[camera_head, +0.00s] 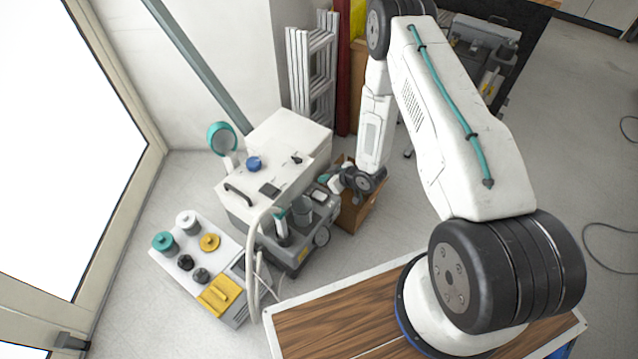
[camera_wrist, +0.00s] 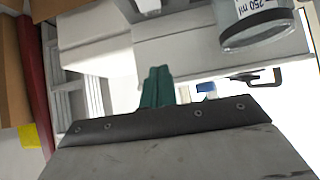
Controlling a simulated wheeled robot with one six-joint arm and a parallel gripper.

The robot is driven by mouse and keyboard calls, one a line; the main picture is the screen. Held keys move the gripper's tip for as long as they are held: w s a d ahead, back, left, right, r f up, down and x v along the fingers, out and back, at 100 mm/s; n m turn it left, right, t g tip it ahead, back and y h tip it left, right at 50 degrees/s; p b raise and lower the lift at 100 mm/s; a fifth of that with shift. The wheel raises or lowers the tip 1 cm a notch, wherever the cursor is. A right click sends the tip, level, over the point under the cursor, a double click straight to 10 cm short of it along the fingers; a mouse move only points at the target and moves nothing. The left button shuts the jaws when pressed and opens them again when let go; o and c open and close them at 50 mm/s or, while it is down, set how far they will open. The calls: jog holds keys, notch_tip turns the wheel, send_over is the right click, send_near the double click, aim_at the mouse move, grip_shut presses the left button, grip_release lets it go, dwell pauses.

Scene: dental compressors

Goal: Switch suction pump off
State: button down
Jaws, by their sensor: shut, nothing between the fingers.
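The suction pump appears to be the white wheeled unit (camera_head: 290,135) with a blue knob (camera_head: 254,163), a small black control (camera_head: 296,159), a dark square panel (camera_head: 270,190) and a black handle (camera_head: 238,194) on top. I cannot tell which part is its switch or how it is set. My gripper (camera_head: 326,181) is beside the unit's right side, near its lower grey shelf. In the wrist view my teal fingers (camera_wrist: 156,88) are together and empty, pointing at white casing (camera_wrist: 165,50). A clear jar marked 250 ml (camera_wrist: 258,30) is at upper right.
A low white unit (camera_head: 215,262) with yellow, teal and black parts stands at the left. A pale hose (camera_head: 253,255) hangs in front of the pump. A cardboard box (camera_head: 356,211) is under my gripper, and a folded ladder (camera_head: 312,65) leans behind.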

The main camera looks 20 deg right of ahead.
jog(key=v, duration=0.3)
jog(key=shift+r, duration=0.55)
jog(key=shift+s+f, duration=0.1)
